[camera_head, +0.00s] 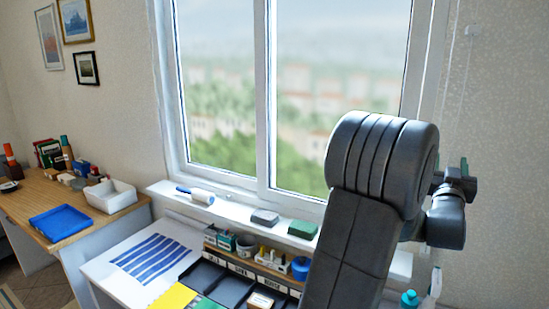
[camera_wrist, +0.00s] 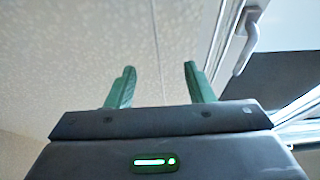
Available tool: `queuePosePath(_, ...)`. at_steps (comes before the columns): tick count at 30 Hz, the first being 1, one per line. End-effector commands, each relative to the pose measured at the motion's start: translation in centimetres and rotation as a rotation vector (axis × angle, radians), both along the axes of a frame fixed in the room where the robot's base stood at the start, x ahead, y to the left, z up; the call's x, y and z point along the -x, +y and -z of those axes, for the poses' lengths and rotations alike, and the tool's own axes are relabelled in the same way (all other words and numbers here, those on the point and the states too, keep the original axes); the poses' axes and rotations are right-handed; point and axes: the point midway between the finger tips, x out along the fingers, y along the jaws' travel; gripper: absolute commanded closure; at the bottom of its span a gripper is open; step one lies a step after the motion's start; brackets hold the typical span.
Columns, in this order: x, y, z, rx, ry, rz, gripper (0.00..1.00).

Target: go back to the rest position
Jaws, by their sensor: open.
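My gripper (camera_wrist: 160,82) shows in the wrist view with its two green fingers apart and nothing between them. Behind the fingers are a pale speckled wall and part of the window frame with its handle (camera_wrist: 246,38). In the head view my dark arm rises at the right in front of the window.
A white table (camera_head: 100,266) with a blue-striped sheet (camera_head: 152,258) and dark trays (camera_head: 235,290) stands below the window sill (camera_head: 235,208). The window (camera_head: 265,100) is close behind my arm.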

Motion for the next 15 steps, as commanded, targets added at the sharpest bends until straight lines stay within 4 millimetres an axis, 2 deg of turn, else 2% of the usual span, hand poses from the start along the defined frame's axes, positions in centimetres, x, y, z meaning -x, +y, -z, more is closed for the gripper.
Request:
queuePosePath(3, 2.2, 1.2, 1.5, -0.001, 0.001, 0.001, 0.52)
queuePosePath(15, 8.1, 4.4, 4.2, 0.0, 0.0, 0.001, 0.52)
